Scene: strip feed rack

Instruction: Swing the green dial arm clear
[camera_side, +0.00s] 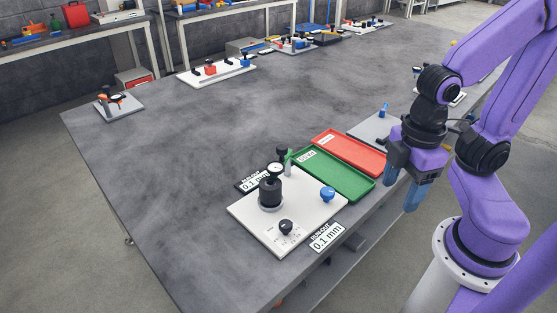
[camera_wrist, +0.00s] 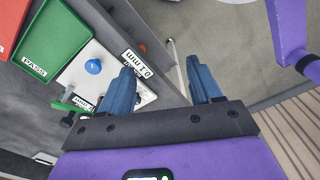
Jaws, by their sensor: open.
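The green dial arm (camera_side: 289,157) stands at the back edge of a white fixture plate (camera_side: 305,230), beside a round dial gauge (camera_side: 275,168) that sits over a dark cylinder (camera_side: 270,192). In the wrist view the green arm (camera_wrist: 70,101) shows at the left, partly cut by my gripper body. My gripper (camera_side: 403,192) is open and empty, to the right of the plate near the table's right edge, apart from the arm. In the wrist view its blue fingers (camera_wrist: 162,72) are spread with floor behind them.
A blue knob (camera_side: 327,194) and a black knob (camera_side: 286,227) stand on the plate. A green tray (camera_side: 334,177) labelled PASS and a red tray (camera_side: 349,152) lie behind it. Label cards (camera_side: 327,237) lie nearby. The table's left middle is clear.

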